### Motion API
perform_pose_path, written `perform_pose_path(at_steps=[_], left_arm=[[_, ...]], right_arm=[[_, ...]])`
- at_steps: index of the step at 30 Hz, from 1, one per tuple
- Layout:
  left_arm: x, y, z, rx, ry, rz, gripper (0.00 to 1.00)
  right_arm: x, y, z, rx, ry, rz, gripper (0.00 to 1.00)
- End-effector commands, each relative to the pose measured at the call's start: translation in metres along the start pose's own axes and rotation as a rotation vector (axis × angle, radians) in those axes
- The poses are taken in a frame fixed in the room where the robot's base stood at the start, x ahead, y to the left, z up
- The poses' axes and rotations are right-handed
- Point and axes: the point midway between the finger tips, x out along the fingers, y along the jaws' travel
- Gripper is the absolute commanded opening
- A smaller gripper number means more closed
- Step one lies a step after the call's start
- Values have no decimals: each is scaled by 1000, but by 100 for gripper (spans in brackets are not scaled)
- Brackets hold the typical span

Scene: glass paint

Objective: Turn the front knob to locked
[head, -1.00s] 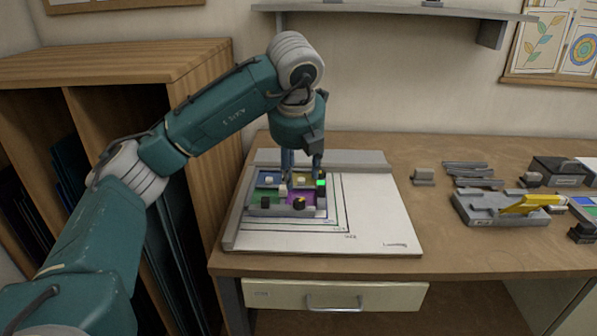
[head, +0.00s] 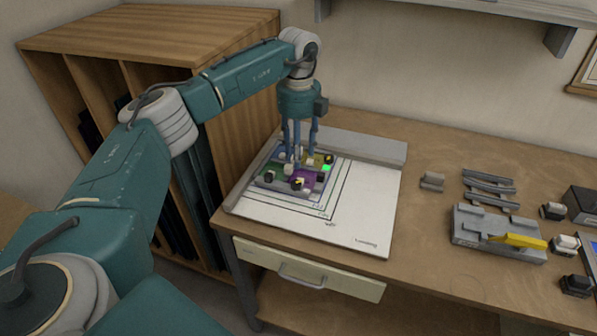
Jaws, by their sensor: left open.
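A small panel (head: 262,187) with coloured glass panes lies on the white board (head: 357,218) on the table. It has a green pane at the left, a purple pane (head: 313,180) at the front right and a glowing green spot (head: 326,168) at the right. Dark round knobs sit along its front: one front knob (head: 297,183) with a yellow mark and another (head: 269,176) to its left. My left gripper (head: 298,163) points straight down over the panel, fingers apart, close behind the front knobs. Its fingers hide part of the panel; contact cannot be told. My right gripper is not in view.
A grey fixture with a yellow lever (head: 518,240) stands to the right, with small blocks and grey strips (head: 490,184) around it. A wooden rack (head: 150,50) stands at the left. The board's front right is clear.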

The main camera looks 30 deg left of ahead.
Motion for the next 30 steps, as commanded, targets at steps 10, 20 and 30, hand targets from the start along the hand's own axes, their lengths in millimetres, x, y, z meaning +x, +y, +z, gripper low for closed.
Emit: perform_pose_path(at_steps=[10, 20, 30], left_arm=[[57, 2, -1, 1, 3, 6, 43], [101, 1, 0, 1, 0, 3, 43], [105, 1, 0, 2, -1, 1, 43]], right_arm=[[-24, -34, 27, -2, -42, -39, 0], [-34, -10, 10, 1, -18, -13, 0], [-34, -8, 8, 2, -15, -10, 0]])
